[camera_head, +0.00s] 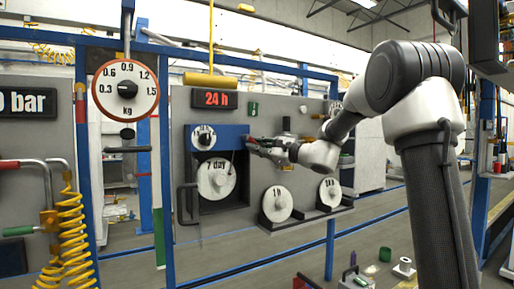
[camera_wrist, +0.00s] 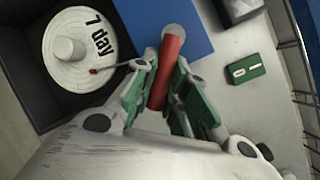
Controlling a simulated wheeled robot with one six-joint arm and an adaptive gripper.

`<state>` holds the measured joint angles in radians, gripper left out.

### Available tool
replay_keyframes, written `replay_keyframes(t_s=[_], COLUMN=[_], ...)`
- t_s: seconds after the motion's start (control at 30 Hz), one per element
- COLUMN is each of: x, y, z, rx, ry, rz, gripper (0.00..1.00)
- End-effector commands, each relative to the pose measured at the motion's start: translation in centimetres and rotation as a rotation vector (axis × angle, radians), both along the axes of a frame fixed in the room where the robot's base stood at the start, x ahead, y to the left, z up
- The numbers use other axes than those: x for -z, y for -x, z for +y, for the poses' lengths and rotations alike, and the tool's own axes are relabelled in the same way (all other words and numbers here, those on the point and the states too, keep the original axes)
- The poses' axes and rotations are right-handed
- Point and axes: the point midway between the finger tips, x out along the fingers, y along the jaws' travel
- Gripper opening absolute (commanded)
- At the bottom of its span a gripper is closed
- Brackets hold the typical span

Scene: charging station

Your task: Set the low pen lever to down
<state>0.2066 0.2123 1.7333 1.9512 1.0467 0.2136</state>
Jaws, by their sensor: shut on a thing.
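A red lever handle (camera_wrist: 167,70) with a grey round end shows in the wrist view, at the edge of a blue panel (camera_wrist: 185,25). I take it for the low pen lever. My gripper (camera_wrist: 158,92) is shut on it, with green-padded fingers on both sides. In the head view my gripper (camera_head: 262,146) is at the right end of the blue panel (camera_head: 231,131), and little of the lever shows. A thin pen arm with a red tip (camera_wrist: 94,71) lies over the white "7 day" disc (camera_wrist: 62,68). I cannot tell the lever's set position.
The grey panel (camera_head: 187,128) carries a "24 h" display (camera_head: 217,98) and a small dial (camera_head: 203,137). Two white discs (camera_head: 277,204) (camera_head: 330,192) stand on a shelf below my gripper. A green switch plate (camera_wrist: 246,68) is right of the lever. A kg gauge (camera_head: 125,91) hangs at left.

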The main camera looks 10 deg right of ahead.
Motion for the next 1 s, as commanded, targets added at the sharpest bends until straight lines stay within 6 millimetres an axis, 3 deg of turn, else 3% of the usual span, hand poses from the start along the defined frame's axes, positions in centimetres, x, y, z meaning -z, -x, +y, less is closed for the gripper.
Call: replay_keyframes(t_s=[0.03, 0.07, 0.17, 0.57, 1.0], x=[0.2, 0.2, 0.1, 0.1, 1.2], y=[0.0, 0.0, 0.0, 0.5, 7.0], z=[0.0, 0.0, 0.0, -0.5, -6.5], rx=[-0.001, -0.001, -0.001, 0.001, 0.004], ry=[0.000, 0.000, 0.000, 0.001, 0.001], rz=[0.003, 0.003, 0.003, 0.001, 0.002], gripper=[0.00, 0.20, 0.37, 0.37, 0.37])
